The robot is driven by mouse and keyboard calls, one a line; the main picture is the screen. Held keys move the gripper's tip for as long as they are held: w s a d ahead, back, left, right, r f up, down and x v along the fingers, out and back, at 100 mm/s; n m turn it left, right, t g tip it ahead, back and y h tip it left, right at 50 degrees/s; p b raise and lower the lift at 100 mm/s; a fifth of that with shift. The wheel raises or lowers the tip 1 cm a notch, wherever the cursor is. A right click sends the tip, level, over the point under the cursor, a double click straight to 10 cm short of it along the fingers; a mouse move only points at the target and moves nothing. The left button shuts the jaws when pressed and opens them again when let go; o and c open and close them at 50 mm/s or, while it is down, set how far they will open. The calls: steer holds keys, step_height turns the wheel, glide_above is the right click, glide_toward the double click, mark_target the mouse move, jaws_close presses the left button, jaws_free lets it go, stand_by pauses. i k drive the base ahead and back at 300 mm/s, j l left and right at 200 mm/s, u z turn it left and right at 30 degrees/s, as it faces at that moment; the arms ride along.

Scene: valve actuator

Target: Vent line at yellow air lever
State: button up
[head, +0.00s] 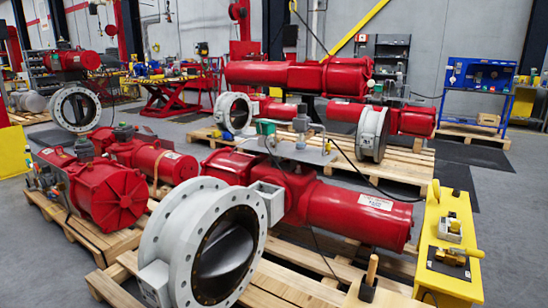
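A yellow panel (432,240) stands at the right front. Near its lower end, a yellow lever (466,253) lies across a brass-coloured fitting on a dark plate. Above it on the panel is a small pale box with a yellow top (453,226). A small yellow upright knob or handle (436,190) stands at the panel's far end. I cannot tell from markings which of these is the air lever; the long one at the lower end looks most like a lever. My gripper is not in view.
A red actuator (350,212) with a grey flanged valve (185,250) rests on wooden pallets left of the panel. A wooden-handled stick on a dark base (370,278) stands at the front. More red actuators fill the left and back. A blue workstation (480,75) is behind; grey floor is open right.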

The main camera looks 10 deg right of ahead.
mark_target(474, 252)
steer(key=z, duration=1.85)
steer(key=i+l+z, duration=0.15)
steer(key=l, duration=0.25)
steer(key=l+z, duration=0.15)
steer(key=l, duration=0.25)
steer(key=i+l+z, duration=0.15)
steer(key=l, duration=0.25)
steer(key=i+l+z, duration=0.15)
steer(key=i+l, duration=0.75)
steer(key=i+u, duration=0.4)
steer(key=i, duration=0.25)
steer(key=i+l+u, duration=0.2)
steer(key=i+u, duration=0.2)
steer(key=i, duration=1.15)
steer(key=i+j+u, duration=0.15)
steer(key=i, duration=0.8)
steer(key=i+l, duration=0.1)
steer(key=i, duration=0.8)
steer(key=i+u, duration=0.15)
steer(key=i, duration=0.75)
steer(key=i+l, duration=0.2)
steer(key=i, duration=0.7)
steer(key=j+u, duration=0.05)
